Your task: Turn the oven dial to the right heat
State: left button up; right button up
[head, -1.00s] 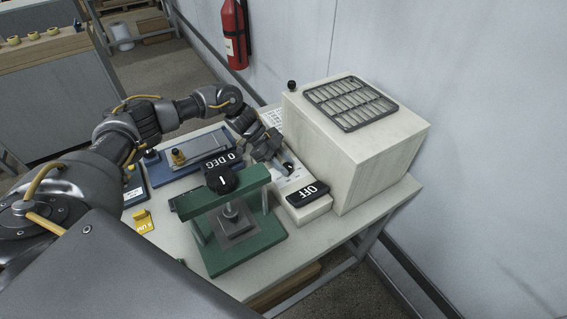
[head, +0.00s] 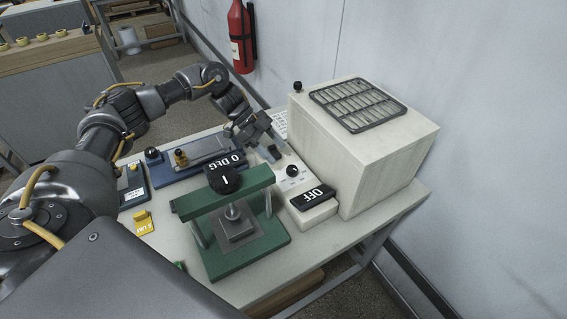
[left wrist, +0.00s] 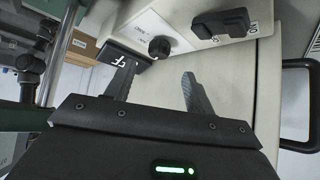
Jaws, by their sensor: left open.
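The black round dial (head: 292,170) sits on the light control panel in front of the oven (head: 385,155). It also shows in the left wrist view (left wrist: 159,47), just beyond the fingertips. A black display reading OFF (head: 312,196) is on the same panel, nearer the front. In the left wrist view the display (left wrist: 140,68) is partly hidden by a finger. My left gripper (head: 268,155) is open and empty, behind the dial and apart from it. Its spread fingers show in the left wrist view (left wrist: 153,78). My right gripper is not in view.
A green press (head: 228,258) with a 0 DEG sign (head: 224,163) stands left of the panel. A blue coating bed (head: 195,168) lies behind it. A black switch (left wrist: 235,21) is on the panel. A wall bounds the right side.

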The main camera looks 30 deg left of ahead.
pick_arm(q)
jog(key=v, duration=0.3)
jog(key=shift+a+r+b, duration=0.2)
jog(key=shift+r+b, duration=0.1)
jog(key=shift+b, duration=0.05)
